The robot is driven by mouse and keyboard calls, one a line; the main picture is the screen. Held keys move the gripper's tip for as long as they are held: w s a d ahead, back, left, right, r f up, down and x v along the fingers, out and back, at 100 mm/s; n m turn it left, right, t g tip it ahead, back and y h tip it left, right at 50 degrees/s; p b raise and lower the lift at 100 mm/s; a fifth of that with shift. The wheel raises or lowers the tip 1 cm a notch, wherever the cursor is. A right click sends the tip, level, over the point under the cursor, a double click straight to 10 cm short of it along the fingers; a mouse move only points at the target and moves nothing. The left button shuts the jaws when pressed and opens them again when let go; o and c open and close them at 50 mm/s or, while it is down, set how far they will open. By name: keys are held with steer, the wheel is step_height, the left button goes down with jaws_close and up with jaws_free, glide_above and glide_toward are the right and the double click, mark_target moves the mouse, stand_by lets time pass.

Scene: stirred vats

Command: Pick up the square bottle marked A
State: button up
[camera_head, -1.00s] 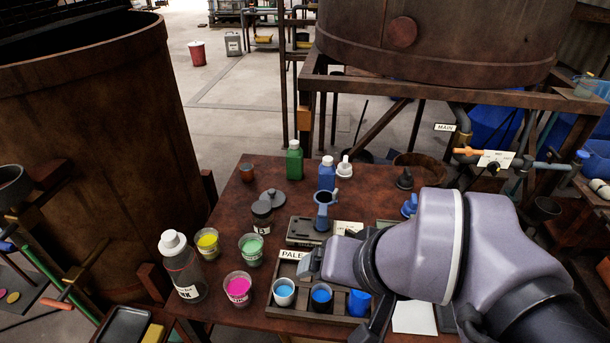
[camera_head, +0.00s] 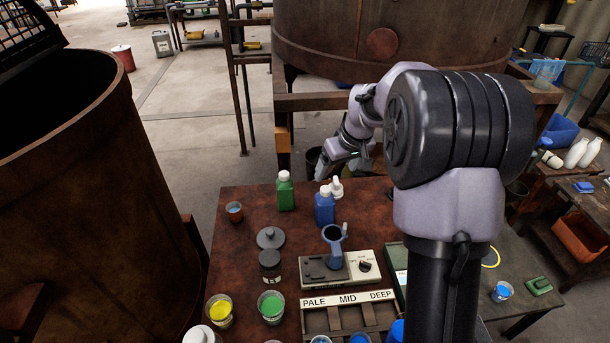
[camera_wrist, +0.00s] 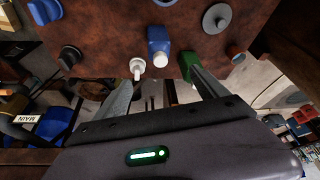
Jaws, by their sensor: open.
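A green bottle with a white cap (camera_head: 286,193) stands upright near the table's far edge. A squarish blue bottle with a white cap (camera_head: 325,207) stands to its right and slightly nearer. I cannot read a letter A on either. My gripper (camera_head: 326,166) is beyond the bottles at the far edge, apart from them and empty. In the wrist view my open jaws (camera_wrist: 160,77) point toward the table edge. The blue bottle (camera_wrist: 158,40) shows between them, farther off. The green bottle (camera_wrist: 187,68) is partly hidden by the right finger.
A white nozzle bottle (camera_head: 336,187) stands close behind the blue one. A grey device (camera_head: 322,270), dark jar (camera_head: 270,265), lid (camera_head: 270,238) and small cup (camera_head: 235,211) are on the table (camera_head: 222,258). Rusty vats (camera_head: 90,180) stand left and behind. The table's far left is fairly clear.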

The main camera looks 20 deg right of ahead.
mark_target(328, 191)
steer(key=b+x, duration=0.1)
steer(key=x, duration=0.2)
steer(key=b+x, duration=0.1)
steer(key=x, duration=0.3)
steer(key=b+x, duration=0.2)
steer(key=x, duration=0.2)
steer(key=shift+s+f, duration=0.15)
steer(key=shift+s, duration=0.2)
steer(key=b+x, duration=0.2)
steer(key=x, duration=0.4)
steer(key=shift+w+d+b, duration=0.1)
steer(key=shift+d+b, duration=0.05)
steer(key=shift+b, duration=0.25)
steer(key=shift+r, duration=0.2)
steer(key=shift+c, duration=1.3)
jaws_close()
